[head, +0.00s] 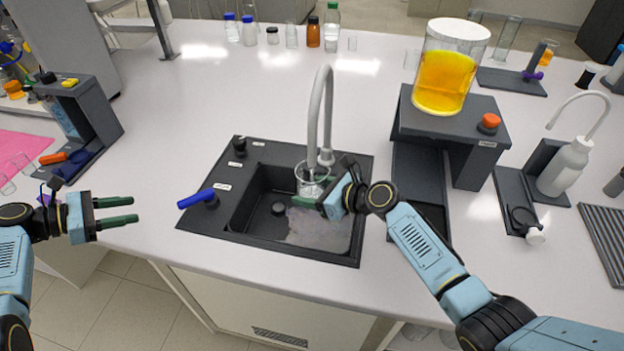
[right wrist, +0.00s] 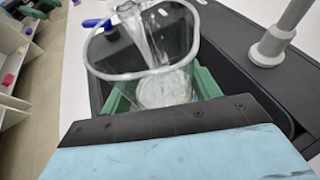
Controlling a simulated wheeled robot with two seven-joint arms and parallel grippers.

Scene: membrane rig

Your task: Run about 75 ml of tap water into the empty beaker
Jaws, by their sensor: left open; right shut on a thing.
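The clear glass beaker (head: 311,172) is over the dark sink basin (head: 257,198), below the outlet of the grey gooseneck tap (head: 328,100). My right gripper (head: 318,197) is shut on the beaker. In the right wrist view, green fingers flank the beaker (right wrist: 178,88), whose wide rim faces the camera. The water level cannot be read. The blue tap lever (head: 196,199) is at the sink's left edge. My left gripper (head: 118,213) is open and empty, left of the lever, apart from it.
A pale, shiny patch (head: 318,228) lies in the basin's right part. Right of the sink stands a dark stand (head: 455,122) with a vessel of yellow liquid (head: 444,80). A wash bottle (head: 566,168) stands further right. The white bench between my left gripper and the sink is clear.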

